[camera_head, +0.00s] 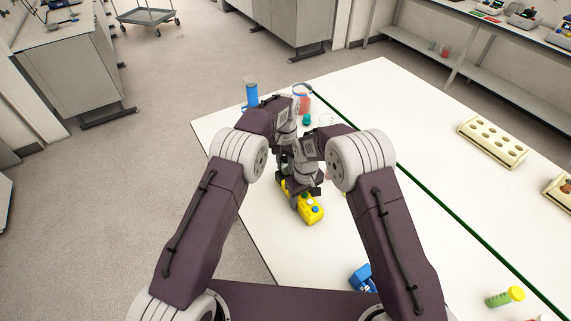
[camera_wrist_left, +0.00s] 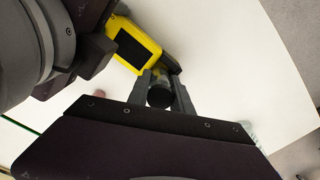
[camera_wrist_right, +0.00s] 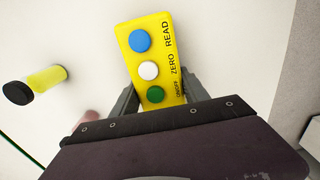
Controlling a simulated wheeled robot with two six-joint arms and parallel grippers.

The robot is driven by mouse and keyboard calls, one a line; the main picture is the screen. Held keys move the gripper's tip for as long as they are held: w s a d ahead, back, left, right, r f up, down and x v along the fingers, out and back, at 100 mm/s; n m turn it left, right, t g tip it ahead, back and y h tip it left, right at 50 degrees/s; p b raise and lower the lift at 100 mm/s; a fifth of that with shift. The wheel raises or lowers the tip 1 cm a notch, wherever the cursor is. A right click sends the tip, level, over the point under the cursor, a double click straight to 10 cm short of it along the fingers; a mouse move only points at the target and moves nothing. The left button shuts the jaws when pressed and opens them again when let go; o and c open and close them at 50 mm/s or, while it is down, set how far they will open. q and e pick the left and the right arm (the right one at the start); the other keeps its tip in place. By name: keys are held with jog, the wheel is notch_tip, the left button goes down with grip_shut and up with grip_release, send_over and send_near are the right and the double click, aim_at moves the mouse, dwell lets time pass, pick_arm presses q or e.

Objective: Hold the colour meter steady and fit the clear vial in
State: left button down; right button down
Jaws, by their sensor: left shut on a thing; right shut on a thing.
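The yellow colour meter (camera_head: 313,213) lies on the white table below my arms, with blue, white and green buttons. It also shows in the right wrist view (camera_wrist_right: 148,68) and, with its dark screen, in the left wrist view (camera_wrist_left: 137,44). My right gripper (camera_wrist_right: 160,98) is shut across its body at the button end. My left gripper (camera_wrist_left: 161,88) is shut on a vial, of which mainly the round black cap (camera_wrist_left: 160,96) shows. The vial is close by the meter's dark far end. Its clear body is hidden, and I cannot tell whether it is inside the meter.
A yellow vial with a black cap (camera_wrist_right: 42,82) is beside the meter. A blue cylinder (camera_head: 251,95) and a beaker of red liquid (camera_head: 303,104) stand behind my arms. A cream rack (camera_head: 492,143) is at right; a blue object (camera_head: 363,278) and a yellow-capped tube (camera_head: 505,297) lie nearer.

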pick_arm(q)
jog(key=shift+f, duration=0.75)
jog(key=shift+r, duration=0.85)
jog(key=shift+f, duration=0.75)
dwell(0.5)
jog(key=shift+r, duration=0.7)
jog(key=shift+f, duration=0.85)
jog(key=shift+r, duration=0.1)
jog(key=shift+r, duration=0.8)
